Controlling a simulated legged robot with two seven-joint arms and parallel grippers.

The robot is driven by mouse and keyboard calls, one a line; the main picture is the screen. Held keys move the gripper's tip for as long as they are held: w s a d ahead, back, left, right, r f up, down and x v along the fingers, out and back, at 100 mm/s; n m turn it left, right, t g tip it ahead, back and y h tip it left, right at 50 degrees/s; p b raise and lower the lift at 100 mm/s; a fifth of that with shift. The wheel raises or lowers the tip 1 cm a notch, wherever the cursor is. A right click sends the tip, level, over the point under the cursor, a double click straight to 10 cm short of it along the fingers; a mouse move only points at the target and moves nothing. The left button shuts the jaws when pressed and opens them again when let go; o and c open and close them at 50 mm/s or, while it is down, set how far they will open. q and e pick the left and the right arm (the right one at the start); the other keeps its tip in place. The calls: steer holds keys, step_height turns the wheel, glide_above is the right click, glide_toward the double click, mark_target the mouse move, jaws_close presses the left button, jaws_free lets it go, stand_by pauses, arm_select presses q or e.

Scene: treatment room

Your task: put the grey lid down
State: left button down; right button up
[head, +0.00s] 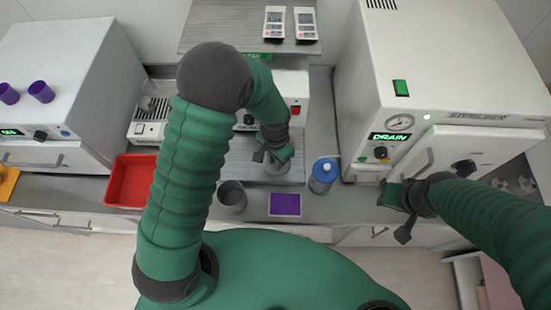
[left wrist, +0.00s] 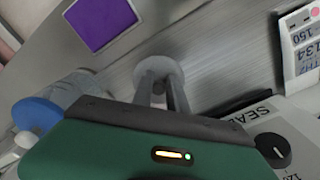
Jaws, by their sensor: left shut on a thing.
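The grey lid (head: 279,170) is a small pale grey disc below my left gripper (head: 273,157), over the grey work surface behind the purple square. In the left wrist view, the two fingers (left wrist: 163,95) are shut on the middle of the grey lid (left wrist: 160,66). I cannot tell whether the lid touches the surface. An open grey pot (head: 231,197) stands to the left of the purple square (head: 285,204), which also shows in the left wrist view (left wrist: 100,22). My right gripper (head: 396,205) is in front of the steriliser; its fingers are unclear.
A bottle with a blue cap (head: 323,174) stands right of the lid. A red tray (head: 130,181) lies to the left. The steriliser (head: 455,95) fills the right side. A sealing machine (head: 297,95) stands behind the lid, under a shelf (head: 225,25) with two handsets.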

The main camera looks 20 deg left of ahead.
arm_select(q)
steer(key=c, duration=1.3)
jaws_free()
steer(key=shift+d, duration=0.15)
steer(key=shift+f, duration=0.1)
steer(key=shift+a, duration=0.2)
step_height(320, 180, up, 12)
steer(key=f+b, duration=0.1)
steer(key=s+a+f+n+t+b, duration=0.1)
steer(key=s+a+n+t+b, duration=0.1)
steer(key=s+a+n, duration=0.3)
steer(key=shift+s+a+n+t+b, duration=0.3)
steer(key=shift+s+a+b, duration=0.3)
steer(key=shift+s, duration=1.3)
